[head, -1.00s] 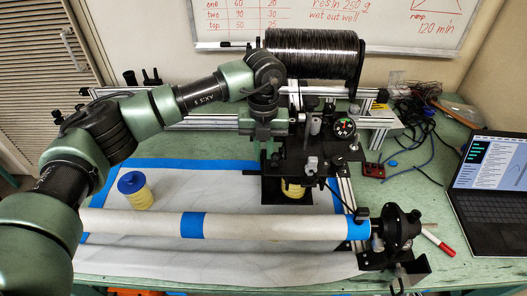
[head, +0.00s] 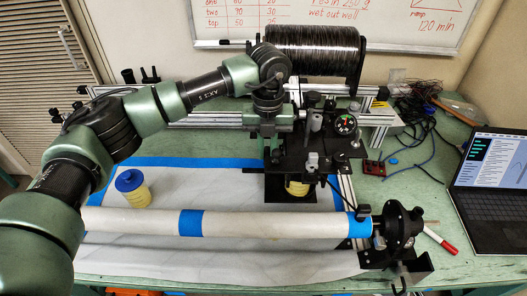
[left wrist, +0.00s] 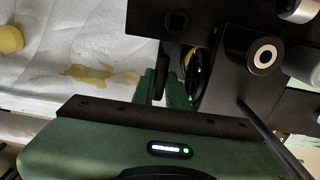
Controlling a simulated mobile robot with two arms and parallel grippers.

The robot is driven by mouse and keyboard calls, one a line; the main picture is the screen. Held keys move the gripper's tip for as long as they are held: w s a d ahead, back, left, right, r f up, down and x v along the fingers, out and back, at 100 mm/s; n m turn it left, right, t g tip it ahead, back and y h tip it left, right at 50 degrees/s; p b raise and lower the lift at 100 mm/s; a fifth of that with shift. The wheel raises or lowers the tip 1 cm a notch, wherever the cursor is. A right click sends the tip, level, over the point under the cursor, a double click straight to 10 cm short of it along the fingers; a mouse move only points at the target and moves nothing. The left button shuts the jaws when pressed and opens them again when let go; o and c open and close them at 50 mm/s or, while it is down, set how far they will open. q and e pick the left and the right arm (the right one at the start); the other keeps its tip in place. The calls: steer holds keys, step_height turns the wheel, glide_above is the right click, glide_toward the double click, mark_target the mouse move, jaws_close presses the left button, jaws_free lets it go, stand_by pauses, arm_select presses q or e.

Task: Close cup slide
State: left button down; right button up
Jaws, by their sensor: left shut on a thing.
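My left gripper (head: 271,146) is at the left side of the black carriage (head: 300,158), its fingertips mostly hidden in the head view. In the left wrist view its green fingers (left wrist: 157,88) are closed on a dark part at the carriage's edge, which I take to be the cup slide; its exact outline is unclear. A yellow cup (head: 297,188) sits under the carriage, partly hidden by it. A bit of yellow also shows behind the black parts in the left wrist view. My right gripper is not in view.
A white tube (head: 135,222) with blue bands runs across the front to a black chuck (head: 400,230). A blue-topped yellow cup (head: 132,190) stands on the white sheet. A black spool (head: 311,50) is above the carriage. A laptop (head: 492,200) is at right.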

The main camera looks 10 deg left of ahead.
arm_select(q)
steer(key=c, duration=1.4)
jaws_free()
steer(key=shift+d+r, duration=0.1)
steer(key=shift+d, duration=0.05)
step_height(320, 180, up, 8)
steer(key=shift+f+b, duration=0.1)
steer(key=shift+b, duration=0.85)
